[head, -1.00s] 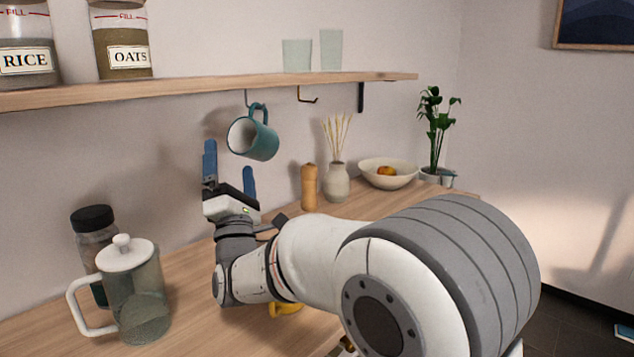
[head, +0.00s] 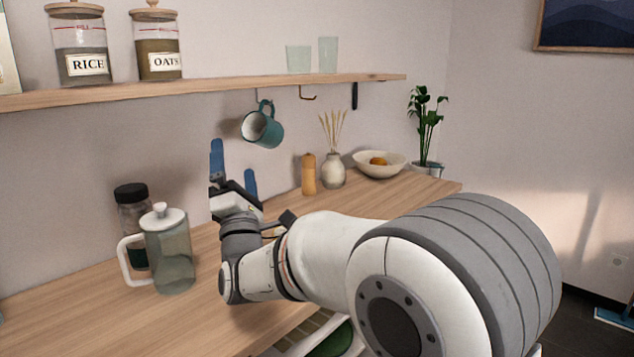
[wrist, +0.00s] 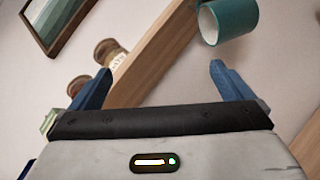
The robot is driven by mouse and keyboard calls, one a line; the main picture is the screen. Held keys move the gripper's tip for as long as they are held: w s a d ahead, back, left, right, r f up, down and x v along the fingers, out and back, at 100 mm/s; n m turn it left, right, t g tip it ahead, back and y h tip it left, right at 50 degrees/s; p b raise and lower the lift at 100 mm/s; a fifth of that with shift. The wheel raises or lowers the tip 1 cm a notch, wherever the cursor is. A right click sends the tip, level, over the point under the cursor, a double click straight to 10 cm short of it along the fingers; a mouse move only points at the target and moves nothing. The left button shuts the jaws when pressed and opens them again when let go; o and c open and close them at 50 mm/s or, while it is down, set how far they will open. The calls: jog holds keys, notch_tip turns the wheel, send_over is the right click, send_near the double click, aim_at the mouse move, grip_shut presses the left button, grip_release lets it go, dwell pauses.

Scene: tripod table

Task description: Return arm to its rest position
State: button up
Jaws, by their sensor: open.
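My gripper (head: 233,172) is raised over the wooden counter in the head view, with its two blue fingers spread and pointing up. Nothing is between the fingers. A teal mug (head: 263,128) hangs tilted from a hook under the shelf, just above and to the right of the fingers and apart from them. In the wrist view my open gripper (wrist: 158,85) shows both blue fingers, and the mug (wrist: 228,20) is ahead at the top right. My arm reaches in from the lower right of the head view.
A wooden shelf (head: 200,91) runs above the counter (head: 80,310). A glass pitcher (head: 172,255) and a dark-lidded jar (head: 133,215) stand left of my gripper. A pepper mill (head: 308,175), vase (head: 333,170) and bowl (head: 380,165) stand to the right. An empty hook (head: 307,93) is beside the mug.

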jog(key=s+d+f+m+g+h+p, duration=0.2)
jog(key=d+m+g+h+p, duration=0.1)
jog(key=d+m+g+p, duration=1.1)
jog(key=s+d+f+m+g+h+p, duration=0.2)
jog(key=s+d+m, duration=0.4)
jog(key=s, duration=0.6)
jog(key=s+d+f+m+g+h+p, duration=0.1)
jog(key=s+d+m+g+p, duration=0.4)
jog(key=s+d, duration=0.5)
jog(key=shift+s+d+f+m+g+h, duration=0.2)
jog(key=shift+s+f+m+g+h, duration=0.3)
jog(key=shift+s+g, duration=0.45)
jog(key=shift+r, duration=0.1)
jog(key=shift+c, duration=0.3)
